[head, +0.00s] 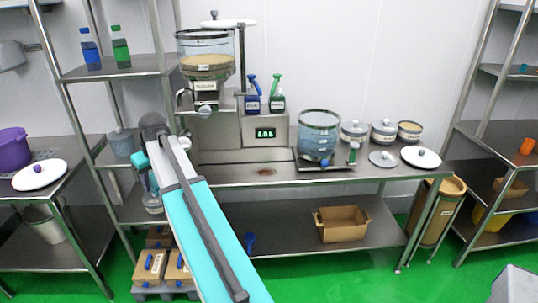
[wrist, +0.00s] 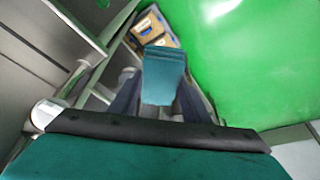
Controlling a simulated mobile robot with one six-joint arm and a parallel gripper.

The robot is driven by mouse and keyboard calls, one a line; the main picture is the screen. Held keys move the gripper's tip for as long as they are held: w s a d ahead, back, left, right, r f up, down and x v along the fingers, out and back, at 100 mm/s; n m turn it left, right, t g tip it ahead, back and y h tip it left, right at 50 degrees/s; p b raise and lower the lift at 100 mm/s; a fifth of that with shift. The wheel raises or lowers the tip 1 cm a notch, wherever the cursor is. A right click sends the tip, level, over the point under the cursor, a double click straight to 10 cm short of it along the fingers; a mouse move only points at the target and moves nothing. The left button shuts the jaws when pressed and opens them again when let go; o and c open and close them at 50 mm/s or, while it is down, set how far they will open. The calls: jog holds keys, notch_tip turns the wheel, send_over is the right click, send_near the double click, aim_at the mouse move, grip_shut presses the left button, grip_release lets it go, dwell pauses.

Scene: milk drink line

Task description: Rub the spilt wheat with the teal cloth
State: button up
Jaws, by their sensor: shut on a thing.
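In the wrist view my gripper (wrist: 159,100) is shut on the teal cloth (wrist: 164,70), which sticks out between the two dark fingers. The cloth is held in the air, with the cartons and green floor below and beyond it. In the head view my arm reaches up and left, to the left end of the steel bench (head: 235,181); the fingers are mostly hidden there. A small brown patch (head: 265,171) lies on the bench top, right of my arm. It may be the spilt wheat; it is too small to be sure. The cloth is apart from it.
A hopper of grain (head: 206,62) stands above the bench. A glass container (head: 319,134), lidded tubs (head: 383,131) and spray bottles (head: 252,96) stand to the right of it. Cartons (head: 150,265) sit low at left. The bench front around the patch is clear.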

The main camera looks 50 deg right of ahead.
jog(key=s+d+f, duration=0.1)
jog(key=s+d, duration=0.4)
jog(key=d, duration=0.9)
jog(key=s+d+f+p, duration=0.1)
jog(key=s+d, duration=0.5)
jog(key=d, duration=0.8)
jog(key=s+d+f+m+p, duration=0.1)
jog(key=s+d+f, duration=0.2)
jog(key=d, duration=1.1)
jog(key=shift+s, duration=1.75)
jog(key=shift+f, duration=0.1)
